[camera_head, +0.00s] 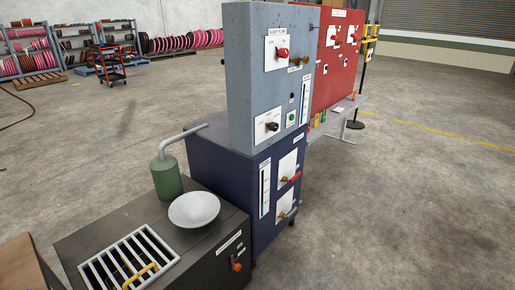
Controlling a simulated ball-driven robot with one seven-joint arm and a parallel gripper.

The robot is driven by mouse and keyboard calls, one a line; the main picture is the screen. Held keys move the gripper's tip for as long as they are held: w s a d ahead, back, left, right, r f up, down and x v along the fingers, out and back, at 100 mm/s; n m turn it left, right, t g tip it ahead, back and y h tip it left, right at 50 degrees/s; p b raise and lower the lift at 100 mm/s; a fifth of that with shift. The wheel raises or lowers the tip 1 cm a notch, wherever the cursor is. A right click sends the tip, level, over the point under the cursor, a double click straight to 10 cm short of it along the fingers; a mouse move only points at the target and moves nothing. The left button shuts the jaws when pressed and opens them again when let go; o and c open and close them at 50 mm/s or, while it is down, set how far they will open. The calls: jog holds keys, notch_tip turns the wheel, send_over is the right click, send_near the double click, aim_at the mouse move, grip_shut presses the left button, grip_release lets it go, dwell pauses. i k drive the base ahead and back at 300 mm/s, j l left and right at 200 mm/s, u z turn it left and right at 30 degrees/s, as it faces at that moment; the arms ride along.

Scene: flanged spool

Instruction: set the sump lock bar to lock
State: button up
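I cannot tell for certain which part is the sump lock bar. A black cabinet (205,272) stands at the front left, with a slotted metal grate (110,262) and a yellow handle (140,276) on its top. On its right face is a small orange-red handle (237,266) below a white label (229,243) too small to read. The handle's setting is not clear. On the tall grey panel (253,105), a red knob (282,52) sits on a plate that seems to read "SUMP PUMP". My gripper is not in view.
A green canister (166,178) with a grey pipe and a pale bowl (194,209) stand on the black cabinet. A red panel (337,50) stands farther back. The concrete floor (410,215) at right is clear.

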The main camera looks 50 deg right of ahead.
aim_at(305, 60)
jog(key=z, duration=1.35)
